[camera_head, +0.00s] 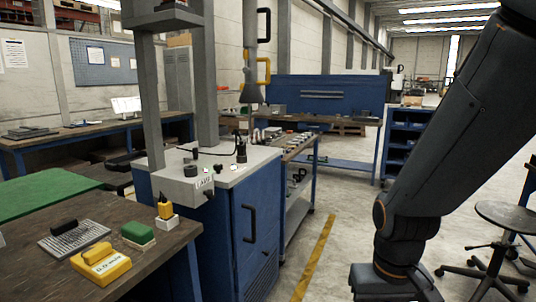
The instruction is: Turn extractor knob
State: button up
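A grey metal cabinet with a blue front (230,225) stands left of centre, with a grey column rising from it. A small pale control box with a lettered label (178,190) sits at its front left corner. A small dark round part (209,194) shows on the box's right side, and a dark knob-like cylinder (190,170) sits on top. I cannot tell which is the extractor knob or how it is turned. A grey duct-like hood with yellow handles (251,92) hangs above the cabinet.
A wooden bench (142,246) at lower left holds a yellow block (101,265), a green block (138,232) and a brush-like pad (74,241). A cart with parts (300,185) stands behind the cabinet. A stool (505,215) is at right. The floor between is open.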

aim_at(217, 166)
jog(key=z, duration=0.35)
jog(key=i, duration=1.05)
jog(key=u, duration=0.6)
jog(key=i, duration=1.1)
jog(key=u, duration=0.85)
